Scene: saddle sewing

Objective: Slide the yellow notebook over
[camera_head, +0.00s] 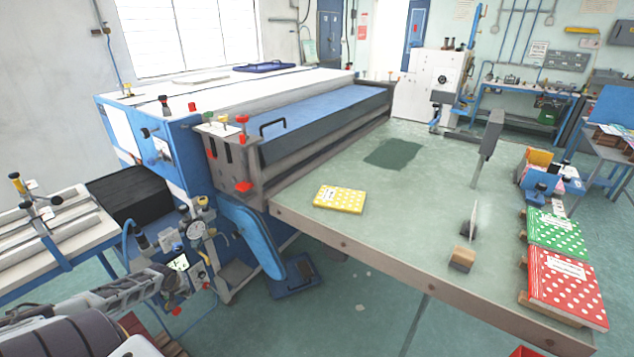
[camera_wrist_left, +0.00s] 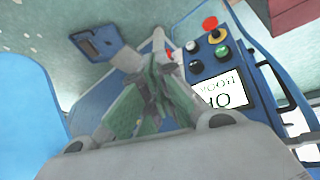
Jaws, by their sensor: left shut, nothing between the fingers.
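The yellow notebook (camera_head: 345,201), with white dots and a small white label, lies flat on the green worktable (camera_head: 300,196) near its front left edge. A dark green rectangle (camera_head: 393,154) is marked on the tabletop farther back and to the right. My left gripper (camera_head: 184,270) is at the lower left, off the table and well to the left of the notebook, in front of the blue machine. In the left wrist view its fingers (camera_wrist_left: 157,62) are together and empty. The notebook is not in the wrist view. My right gripper is not in view.
Red (camera_head: 563,287) and green (camera_head: 556,232) dotted notebooks lie along the table's right edge. A small wooden block (camera_head: 462,259) and a grey upright post (camera_head: 487,140) stand on the table. A blue button panel (camera_wrist_left: 222,70) is close to my left gripper.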

